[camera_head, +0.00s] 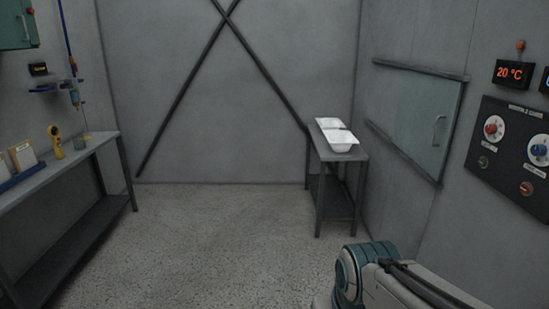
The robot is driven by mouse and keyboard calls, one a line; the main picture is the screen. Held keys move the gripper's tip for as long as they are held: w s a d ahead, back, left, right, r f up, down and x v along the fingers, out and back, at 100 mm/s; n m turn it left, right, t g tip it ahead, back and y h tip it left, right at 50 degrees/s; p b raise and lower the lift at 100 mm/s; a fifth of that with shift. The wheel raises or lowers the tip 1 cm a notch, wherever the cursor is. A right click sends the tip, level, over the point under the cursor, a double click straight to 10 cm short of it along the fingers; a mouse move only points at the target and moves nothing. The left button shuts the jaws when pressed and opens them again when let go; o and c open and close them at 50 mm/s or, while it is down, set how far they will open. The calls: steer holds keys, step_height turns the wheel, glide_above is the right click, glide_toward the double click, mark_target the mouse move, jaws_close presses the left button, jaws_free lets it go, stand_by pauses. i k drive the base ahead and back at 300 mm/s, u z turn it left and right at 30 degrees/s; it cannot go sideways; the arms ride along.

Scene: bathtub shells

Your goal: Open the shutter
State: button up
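The shutter (418,112) is a pale grey-green panel on the right wall, set between a dark upper rail (420,69) and a lower rail (400,150). It covers its opening as far as I can see. Part of my arm shows at the bottom right, below and apart from the shutter. My gripper is not in view.
A small table (340,160) with white trays (337,135) stands at the back, left of the shutter. A control panel (511,155) with knobs is right of it. A workbench (60,170) lines the left wall. The middle floor (220,230) is clear.

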mark_target(428, 104)
steer(key=i, duration=1.55)
steer(key=z, duration=1.1)
steer(key=i, duration=1.3)
steer(key=z, duration=0.85)
